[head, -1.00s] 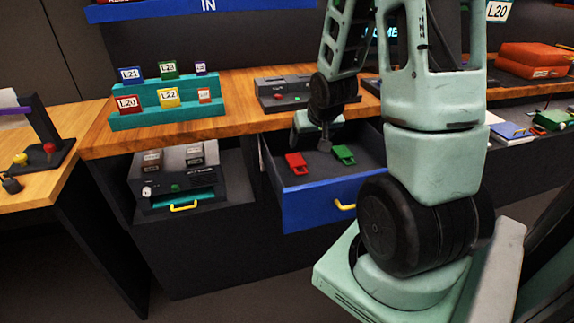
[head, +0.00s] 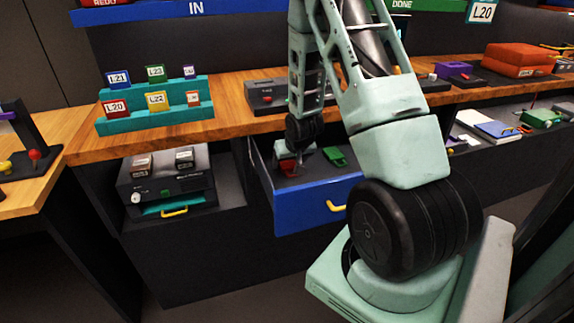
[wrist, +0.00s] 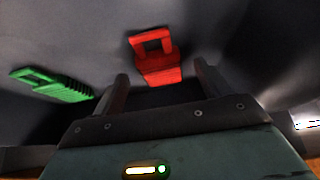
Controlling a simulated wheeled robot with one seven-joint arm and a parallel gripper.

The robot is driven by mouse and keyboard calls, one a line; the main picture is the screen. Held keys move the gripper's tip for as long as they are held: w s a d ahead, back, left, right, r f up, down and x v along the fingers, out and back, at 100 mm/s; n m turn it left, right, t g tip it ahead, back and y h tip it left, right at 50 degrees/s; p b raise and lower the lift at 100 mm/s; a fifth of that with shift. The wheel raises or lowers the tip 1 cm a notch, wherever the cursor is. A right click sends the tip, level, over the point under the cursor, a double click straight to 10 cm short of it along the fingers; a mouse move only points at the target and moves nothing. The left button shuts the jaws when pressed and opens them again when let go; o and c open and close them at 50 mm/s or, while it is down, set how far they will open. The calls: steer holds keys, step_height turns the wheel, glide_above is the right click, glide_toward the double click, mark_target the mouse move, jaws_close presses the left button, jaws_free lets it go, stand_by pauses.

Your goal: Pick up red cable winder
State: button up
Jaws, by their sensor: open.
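The red cable winder (wrist: 158,64) lies in the open blue drawer (head: 312,203). In the wrist view it sits ahead of my gripper (wrist: 163,82), roughly between the lines of the two fingers. My gripper is open and nothing is held in it. In the head view my gripper (head: 299,163) is down at the drawer, close over the red winder (head: 288,168), and hides part of it. I cannot tell whether they touch. A green winder-like piece (head: 335,157) lies to the right in the drawer; in the wrist view it shows at the left (wrist: 52,84).
The wooden bench top (head: 228,127) runs just behind and above the drawer. A teal stand (head: 155,121) with several labelled cards stands on it at left. A dark device (head: 170,188) sits in the shelf left of the drawer. The drawer walls surround my gripper.

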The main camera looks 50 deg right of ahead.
steer(key=shift+x, duration=0.8)
steer(key=shift+c, duration=0.3)
steer(key=c, duration=1)
